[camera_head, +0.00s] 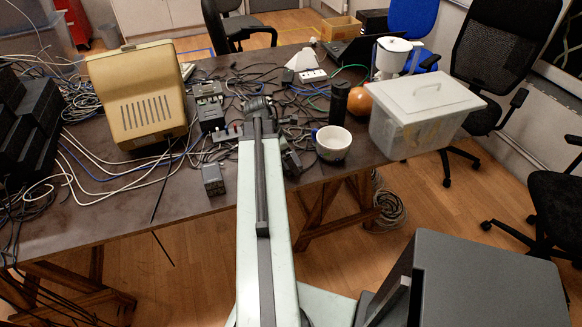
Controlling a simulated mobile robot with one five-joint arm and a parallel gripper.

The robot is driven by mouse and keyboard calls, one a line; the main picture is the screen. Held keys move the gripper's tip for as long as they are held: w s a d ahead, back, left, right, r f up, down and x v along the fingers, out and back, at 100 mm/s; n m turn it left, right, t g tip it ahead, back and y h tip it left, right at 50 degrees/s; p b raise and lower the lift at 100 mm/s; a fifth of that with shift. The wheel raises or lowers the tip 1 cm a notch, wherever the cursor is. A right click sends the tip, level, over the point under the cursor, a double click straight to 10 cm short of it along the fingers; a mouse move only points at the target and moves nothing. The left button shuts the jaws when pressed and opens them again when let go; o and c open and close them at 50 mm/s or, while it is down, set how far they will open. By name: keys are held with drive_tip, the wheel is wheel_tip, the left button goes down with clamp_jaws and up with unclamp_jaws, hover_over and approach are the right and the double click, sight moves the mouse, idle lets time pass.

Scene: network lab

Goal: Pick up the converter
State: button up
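My arm reaches forward over the cluttered table, and my gripper (258,105) is at its far end among cables and small devices. The gripper is small and dark here, and I cannot tell whether its fingers are open or hold anything. Which item is the converter is not clear. A small grey box (213,180) stands near the table's front edge, left of my arm. Dark boxy devices (208,107) stand just left of my gripper. My arm hides part of the table behind it.
A beige monitor-like case (137,95) stands on the left. Right of my arm are a white bowl (333,144), a black cylinder (339,101), an orange round object (359,102) and a lidded plastic bin (422,115). Cables cover much of the table (110,215); its front left is barer.

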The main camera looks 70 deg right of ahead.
drive_tip(key=c, duration=1.6)
wheel_tip(320, 180, up, 10)
drive_tip(key=p, duration=1)
drive_tip(key=shift+r, duration=0.2)
